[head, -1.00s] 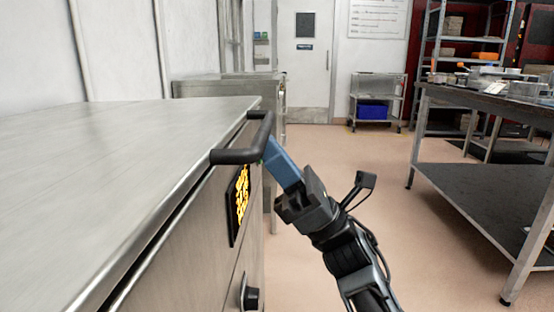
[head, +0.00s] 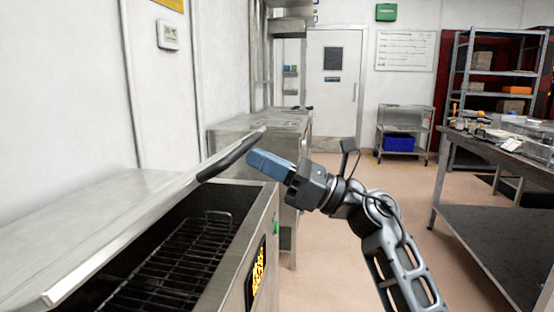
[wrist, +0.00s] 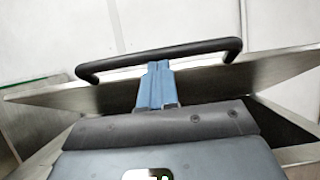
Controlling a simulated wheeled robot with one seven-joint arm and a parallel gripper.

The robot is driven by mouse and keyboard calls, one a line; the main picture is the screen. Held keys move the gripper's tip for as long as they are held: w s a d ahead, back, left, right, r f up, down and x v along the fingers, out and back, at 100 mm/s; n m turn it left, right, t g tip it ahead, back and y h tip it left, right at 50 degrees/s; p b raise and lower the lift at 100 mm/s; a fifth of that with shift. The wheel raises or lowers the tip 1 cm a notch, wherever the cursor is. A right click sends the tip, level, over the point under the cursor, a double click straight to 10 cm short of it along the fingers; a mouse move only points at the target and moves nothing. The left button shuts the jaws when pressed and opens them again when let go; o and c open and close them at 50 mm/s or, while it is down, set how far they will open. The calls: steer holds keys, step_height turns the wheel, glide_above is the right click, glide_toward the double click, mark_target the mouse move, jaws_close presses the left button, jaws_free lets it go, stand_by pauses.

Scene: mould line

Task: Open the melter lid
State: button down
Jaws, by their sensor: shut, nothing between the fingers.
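The melter (head: 268,225) is a steel box at the left of the head view. Its lid (head: 110,220) is tilted up at the front edge, and the dark interior with a wire rack (head: 180,265) shows below it. The lid's black bar handle (head: 228,160) is on the raised front edge; it also shows across the wrist view (wrist: 160,58). My gripper (head: 254,160) has blue fingers and is shut, with its tips right at the handle and nothing visible between them. In the wrist view the fingertips (wrist: 156,68) meet the handle's underside near its middle; exact contact is hard to tell.
A display with yellow characters (head: 257,268) is on the melter's front. A steel cabinet (head: 262,128) stands behind it. A workbench (head: 500,150) with items on it is at the right. The floor (head: 375,178) between them is clear.

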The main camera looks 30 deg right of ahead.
steer(key=w+a+r+g+h+p, duration=0.1)
steer(key=w+a+r+p, duration=0.25)
steer(key=r+p, duration=0.3)
steer(key=w+a+r+g+h+p, duration=0.1)
steer(key=w+a+r+p, duration=0.1)
steer(key=a+r+p, duration=0.4)
steer(key=w+a+r+p, duration=0.2)
steer(key=w+a+r, duration=0.5)
steer(key=a, duration=0.3)
steer(key=shift+w+a+r, duration=0.15)
steer(key=shift+w+r, duration=0.15)
steer(key=shift+w, duration=0.6)
steer(key=shift+f, duration=0.1)
